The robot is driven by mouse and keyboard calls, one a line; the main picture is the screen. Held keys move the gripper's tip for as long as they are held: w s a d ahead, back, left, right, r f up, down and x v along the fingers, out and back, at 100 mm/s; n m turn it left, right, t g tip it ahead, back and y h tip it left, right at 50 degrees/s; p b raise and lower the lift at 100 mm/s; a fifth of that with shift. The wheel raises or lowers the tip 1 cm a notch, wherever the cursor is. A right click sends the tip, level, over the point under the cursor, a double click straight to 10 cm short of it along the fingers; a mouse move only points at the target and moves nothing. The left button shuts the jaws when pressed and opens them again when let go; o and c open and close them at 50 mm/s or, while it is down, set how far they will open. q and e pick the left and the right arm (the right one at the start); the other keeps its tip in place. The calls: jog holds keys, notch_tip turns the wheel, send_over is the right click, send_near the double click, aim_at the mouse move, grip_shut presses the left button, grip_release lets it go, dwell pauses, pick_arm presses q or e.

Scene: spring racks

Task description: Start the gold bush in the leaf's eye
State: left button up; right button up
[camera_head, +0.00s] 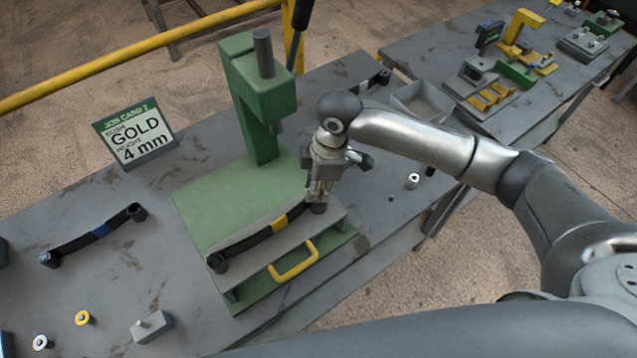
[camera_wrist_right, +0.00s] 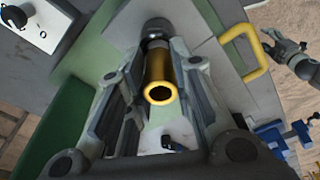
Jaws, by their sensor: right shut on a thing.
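The leaf spring with a yellow band (camera_head: 280,223) lies across the front of the green press (camera_head: 258,95), one eye (camera_head: 218,263) at its left end and the other under my right gripper. My right gripper (camera_head: 319,190) points down at that right eye (camera_head: 318,208). In the right wrist view it is shut on the gold bush (camera_wrist_right: 160,72), whose open end faces the camera. The bush's far end meets a dark round part (camera_wrist_right: 157,30), likely the eye; I cannot tell whether it is inside. A dark jointed part like my left gripper (camera_wrist_right: 296,60) shows at the right wrist view's edge.
A yellow handle (camera_head: 294,263) sticks out at the press front. A yellow-flanged piece (camera_head: 84,318), a white one (camera_head: 42,342) and a grey block (camera_head: 152,327) stand front left. A blue-banded leaf (camera_head: 95,236) and job card (camera_head: 134,132) are left. A grey tray (camera_head: 422,102) is behind.

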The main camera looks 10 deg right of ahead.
jog(key=shift+f, duration=0.7)
jog(key=o, duration=1.4)
jog(key=shift+r+p, duration=0.5)
jog(key=shift+r, duration=3)
